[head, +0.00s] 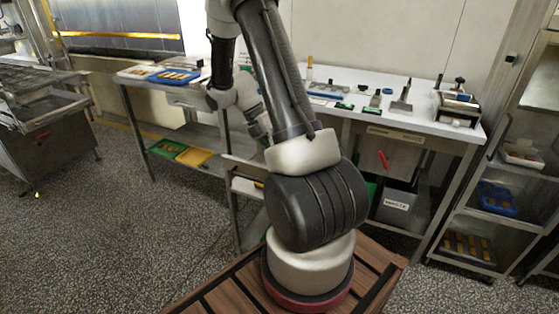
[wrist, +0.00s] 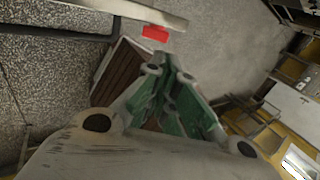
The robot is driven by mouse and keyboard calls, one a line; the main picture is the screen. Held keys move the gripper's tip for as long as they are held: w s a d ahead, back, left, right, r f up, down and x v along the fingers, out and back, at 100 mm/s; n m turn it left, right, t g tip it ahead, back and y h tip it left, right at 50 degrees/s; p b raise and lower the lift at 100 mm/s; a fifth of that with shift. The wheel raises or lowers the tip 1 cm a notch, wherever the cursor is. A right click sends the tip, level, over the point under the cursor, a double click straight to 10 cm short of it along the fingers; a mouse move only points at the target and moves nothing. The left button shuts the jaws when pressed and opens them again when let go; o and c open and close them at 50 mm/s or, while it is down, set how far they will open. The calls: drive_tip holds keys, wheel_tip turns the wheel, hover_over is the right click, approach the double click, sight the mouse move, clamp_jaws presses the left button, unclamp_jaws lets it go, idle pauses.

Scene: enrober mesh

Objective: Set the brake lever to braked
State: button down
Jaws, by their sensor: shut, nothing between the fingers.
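My gripper (wrist: 168,68) shows in the wrist view with its green-padded fingers closed together and nothing between them. A small red block-like part (wrist: 155,33) shows just beyond the fingertips, beside a pale metal bar; it appears apart from the fingers. I cannot tell if it belongs to the brake lever. In the head view a red handle (head: 383,159) shows on the grey front below the worktable top, right of my arm. I cannot tell whether it is the lever or which setting it has.
A long white worktable (head: 425,122) holds trays and small tools. A shelf rack (head: 490,215) with bins stands at the right. A metal conveyor machine (head: 45,110) stands at the left. The speckled floor (head: 120,230) between them is open.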

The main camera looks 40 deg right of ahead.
drive_tip(key=x, duration=1.1)
drive_tip(key=shift+s+f, duration=0.2)
drive_tip(key=shift+f, duration=0.15)
drive_tip(key=shift+d, duration=0.15)
drive_tip(key=shift+s+t, duration=0.1)
drive_tip(key=shift+t, duration=0.2)
